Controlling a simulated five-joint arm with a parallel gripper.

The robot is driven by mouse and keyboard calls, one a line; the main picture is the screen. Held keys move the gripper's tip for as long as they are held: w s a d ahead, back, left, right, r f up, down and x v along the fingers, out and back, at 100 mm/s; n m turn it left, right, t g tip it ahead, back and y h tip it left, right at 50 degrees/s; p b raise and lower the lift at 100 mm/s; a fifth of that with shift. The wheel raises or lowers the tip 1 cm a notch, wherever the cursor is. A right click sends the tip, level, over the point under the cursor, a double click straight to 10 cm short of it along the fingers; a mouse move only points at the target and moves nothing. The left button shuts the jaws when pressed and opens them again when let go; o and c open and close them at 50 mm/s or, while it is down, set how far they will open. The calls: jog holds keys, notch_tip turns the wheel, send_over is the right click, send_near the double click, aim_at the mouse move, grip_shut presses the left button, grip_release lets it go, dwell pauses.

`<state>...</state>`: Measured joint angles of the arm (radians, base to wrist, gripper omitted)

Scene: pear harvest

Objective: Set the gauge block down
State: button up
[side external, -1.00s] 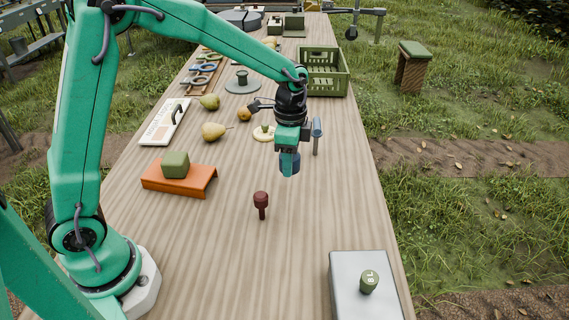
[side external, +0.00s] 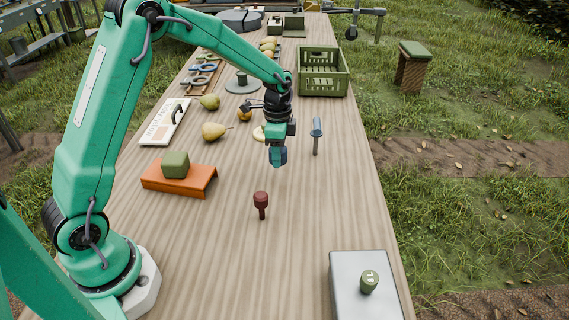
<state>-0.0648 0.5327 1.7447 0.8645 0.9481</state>
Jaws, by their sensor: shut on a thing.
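My gripper (side external: 277,157) points down over the middle of the wooden table (side external: 330,205). It is shut on a small dark blue block (side external: 284,155), which I take to be the gauge block. The jaws hide much of the block. From this one view I cannot tell how far above the table it is.
A dark red knobbed peg (side external: 261,204) stands nearer. An orange stand (side external: 195,185) carries an olive block (side external: 175,164). Pears (side external: 213,131) lie left; a green crate (side external: 342,84) stands behind. A metal box (side external: 348,270) is front right.

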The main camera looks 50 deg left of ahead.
aim_at(275, 171)
jog(key=a, duration=0.1)
jog(key=w+a+f, duration=0.1)
jog(key=a+f, duration=0.1)
jog(key=shift+w+a, duration=0.15)
jog(key=shift+w, duration=0.1)
jog(key=shift+f, duration=2.05)
jog(key=shift+f, duration=0.15)
jog(key=o, duration=1)
jog(key=shift+r, duration=6.2)
